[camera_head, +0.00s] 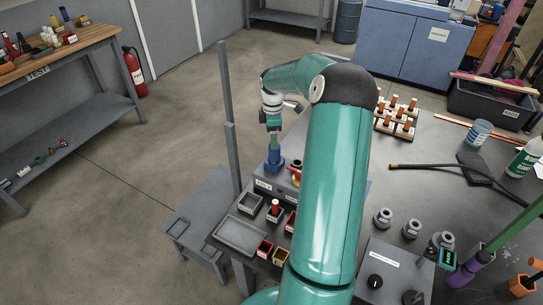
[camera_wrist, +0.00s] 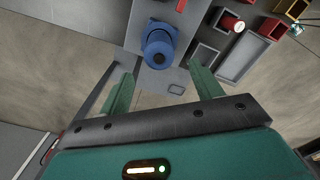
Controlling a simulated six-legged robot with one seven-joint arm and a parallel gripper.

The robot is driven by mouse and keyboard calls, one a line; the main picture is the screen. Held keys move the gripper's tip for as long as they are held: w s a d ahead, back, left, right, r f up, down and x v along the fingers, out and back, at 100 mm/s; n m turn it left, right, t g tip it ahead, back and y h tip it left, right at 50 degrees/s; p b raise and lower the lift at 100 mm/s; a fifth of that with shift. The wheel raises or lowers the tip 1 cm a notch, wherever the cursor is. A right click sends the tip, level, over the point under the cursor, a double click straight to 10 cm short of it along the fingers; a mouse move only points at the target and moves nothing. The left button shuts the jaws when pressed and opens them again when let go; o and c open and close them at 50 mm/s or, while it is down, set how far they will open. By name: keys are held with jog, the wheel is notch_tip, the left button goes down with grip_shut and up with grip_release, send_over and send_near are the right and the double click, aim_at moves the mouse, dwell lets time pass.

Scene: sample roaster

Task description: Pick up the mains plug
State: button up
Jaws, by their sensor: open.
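The mains plug appears to be the blue, round-bodied piece (camera_head: 274,163) standing upright on the grey panel box at the table's left edge. In the wrist view the blue plug (camera_wrist: 158,46) shows from above, with a dark round centre, set in a blue square base. My gripper (camera_head: 274,138) points down just above it. In the wrist view my gripper (camera_wrist: 162,72) is open and empty, and the plug lies just beyond the fingertips, roughly midway between them. I cannot tell the exact height gap.
Small bins, one holding a red-topped piece (camera_wrist: 231,22), stand right of the plug in the wrist view. A grey tray (camera_head: 240,236) lies at the table's front left. A grey upright post (camera_head: 227,90) stands close left of my arm. My arm hides part of the table.

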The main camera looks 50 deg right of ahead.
aim_at(275, 152)
jog(key=f, duration=0.4)
jog(key=shift+s+d+f, duration=0.1)
jog(key=shift+s+f, duration=0.15)
jog(key=shift+f, duration=0.1)
notch_tip(275, 152, down, 4)
jog(key=shift+d+f, duration=0.15)
jog(key=shift+f, duration=0.1)
jog(key=shift+r, duration=0.1)
jog(key=c, duration=1.2)
